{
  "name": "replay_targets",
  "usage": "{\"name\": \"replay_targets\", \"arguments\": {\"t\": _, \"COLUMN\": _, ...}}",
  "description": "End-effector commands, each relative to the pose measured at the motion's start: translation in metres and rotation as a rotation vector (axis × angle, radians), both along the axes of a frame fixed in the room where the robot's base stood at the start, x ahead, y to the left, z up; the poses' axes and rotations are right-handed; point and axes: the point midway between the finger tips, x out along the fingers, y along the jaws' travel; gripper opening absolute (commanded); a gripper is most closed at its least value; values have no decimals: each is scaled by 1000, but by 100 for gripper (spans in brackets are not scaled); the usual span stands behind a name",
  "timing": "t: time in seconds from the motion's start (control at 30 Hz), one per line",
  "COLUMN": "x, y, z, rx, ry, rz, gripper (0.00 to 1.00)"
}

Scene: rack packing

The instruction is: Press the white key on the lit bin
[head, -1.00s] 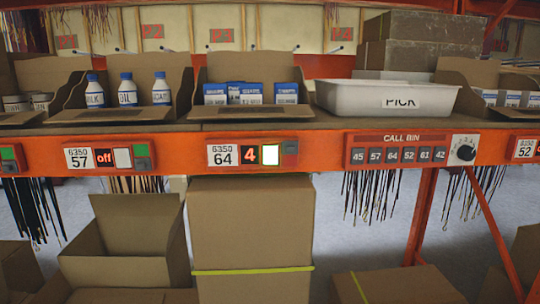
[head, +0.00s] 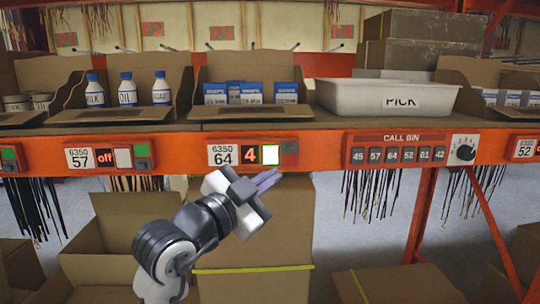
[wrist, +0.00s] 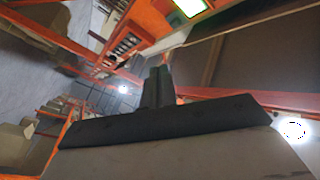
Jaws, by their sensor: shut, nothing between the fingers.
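The lit bin is number 64, a cardboard bin (head: 300,80) holding blue-and-white boxes. Its label module on the orange rail reads 6350 64, with a red 4 on the display (head: 250,155). The white key (head: 270,155) glows with a green edge, right of the display. It shows bright at the top of the wrist view (wrist: 188,6). My gripper (head: 268,179) is shut and empty, a little below the white key in the head view. In the wrist view its closed fingers (wrist: 158,88) point toward the rail area. I see no contact with the key.
A CALL BIN panel (head: 410,153) with several keys and a knob is to the right. A white PICK tray (head: 385,98) stands on the shelf. Cardboard boxes (head: 250,235) stand below the rail.

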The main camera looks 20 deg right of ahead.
Motion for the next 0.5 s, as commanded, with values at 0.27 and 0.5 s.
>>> {"name": "replay_targets", "arguments": {"t": 0.27, "x": -2, "y": -4, "z": -3, "rx": 15, "ry": 4, "rz": -12, "gripper": 0}}
{"name": "replay_targets", "arguments": {"t": 0.5, "x": 4, "y": -5, "z": -2, "rx": 14, "ry": 3, "rz": -12, "gripper": 0}}
